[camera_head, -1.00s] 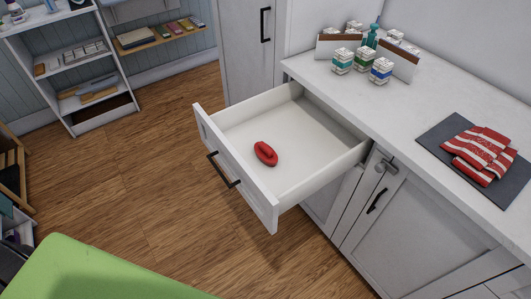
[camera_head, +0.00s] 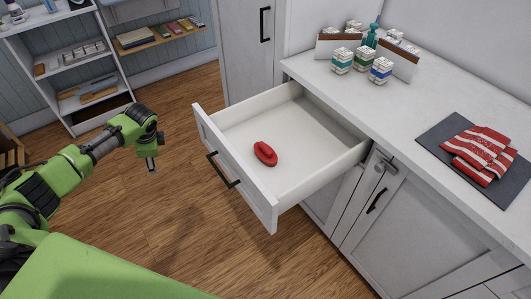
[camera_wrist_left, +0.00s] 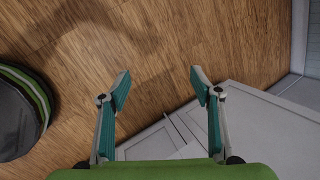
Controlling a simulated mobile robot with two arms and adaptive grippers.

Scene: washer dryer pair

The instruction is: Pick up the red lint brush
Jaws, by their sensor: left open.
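The red lint brush (camera_head: 265,153) lies in the open white drawer (camera_head: 300,140), near its front panel. My left gripper (camera_head: 152,170) is to the left of the drawer in the head view, over the floor and apart from the brush. In the left wrist view its two fingers (camera_wrist_left: 160,88) are spread wide with nothing between them. The brush does not show in the left wrist view. My right gripper is in neither view.
The drawer's front panel has a black handle (camera_head: 223,170). The white counter (camera_head: 420,105) holds several small jars and folded red striped cloths (camera_head: 479,154) on a grey mat. White shelves (camera_head: 75,60) stand at the back left.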

